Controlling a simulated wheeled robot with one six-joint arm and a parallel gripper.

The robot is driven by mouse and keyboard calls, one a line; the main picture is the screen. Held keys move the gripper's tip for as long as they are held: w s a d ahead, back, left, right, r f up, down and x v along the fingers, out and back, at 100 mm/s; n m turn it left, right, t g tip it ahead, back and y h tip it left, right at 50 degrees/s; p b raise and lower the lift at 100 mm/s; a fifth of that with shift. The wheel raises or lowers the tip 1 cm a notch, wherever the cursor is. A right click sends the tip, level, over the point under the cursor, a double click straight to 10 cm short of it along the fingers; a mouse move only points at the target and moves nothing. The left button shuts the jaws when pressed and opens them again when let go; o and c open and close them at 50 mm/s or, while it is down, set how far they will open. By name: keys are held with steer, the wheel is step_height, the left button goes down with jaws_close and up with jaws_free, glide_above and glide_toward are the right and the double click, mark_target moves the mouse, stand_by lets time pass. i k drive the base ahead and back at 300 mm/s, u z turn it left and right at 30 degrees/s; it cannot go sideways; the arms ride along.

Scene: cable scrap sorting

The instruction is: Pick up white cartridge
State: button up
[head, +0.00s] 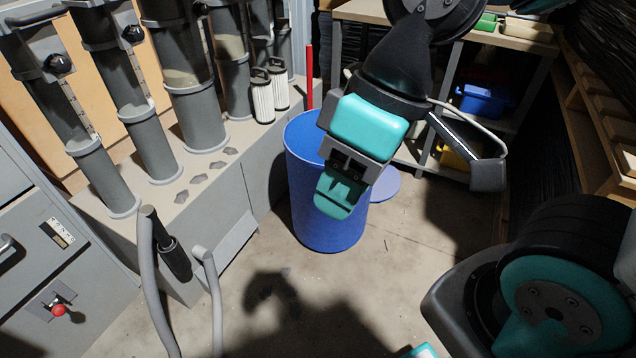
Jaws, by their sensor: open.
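Two white cartridges with ribbed sides and dark handled tops stand upright, side by side, at the right end of the grey machine ledge. The left white cartridge (262,99) is a little nearer than the right one (280,92). My gripper (338,200) has teal and grey jaws and hangs in front of the blue bin, to the right of and below the cartridges in the picture. It is open, apart from the cartridges, and I see nothing held in it. The gap between its jaws is hard to make out from this angle.
A round blue bin (305,190) stands on the floor behind my gripper. Grey cylinders (195,110) line the ledge (185,205) left of the cartridges. A red post (309,78) stands right of them. Grey hoses (152,270) rise at front left. A shelf (490,38) is behind.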

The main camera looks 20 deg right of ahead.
mark_target(261, 85)
steer(key=u, duration=0.15)
steer(key=i, duration=1.1)
steer(key=z, duration=0.15)
